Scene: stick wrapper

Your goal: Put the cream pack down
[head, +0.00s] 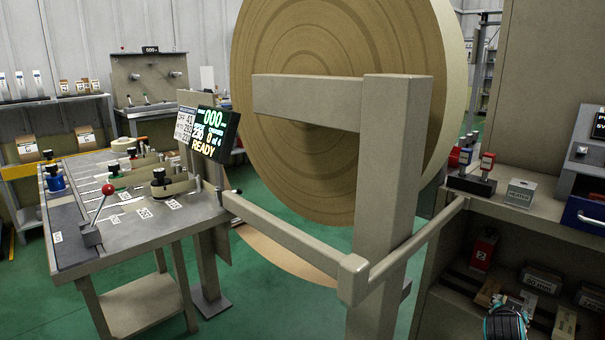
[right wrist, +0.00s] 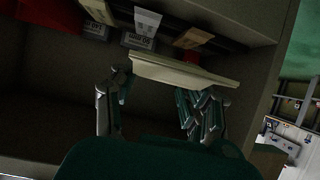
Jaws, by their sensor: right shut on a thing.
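The cream pack (right wrist: 185,71) shows in the right wrist view as a pale, flat-faced block across the tips of my right gripper (right wrist: 160,88). The gripper's fingers are shut on it, one on each side. Behind it is the dark inside of a shelf unit with several small packs. In the head view my right gripper (head: 505,323) is at the bottom right, in front of the low shelf (head: 445,325); only its upper part shows. I cannot tell whether the pack touches the shelf. My left gripper is not in view.
The shelf bay holds a red pack (head: 482,252) and labelled boxes (head: 541,279). A large brown roll (head: 340,170) on a beige frame (head: 385,190) stands in the middle. A workbench (head: 130,225) with a READY display (head: 212,135) is at left.

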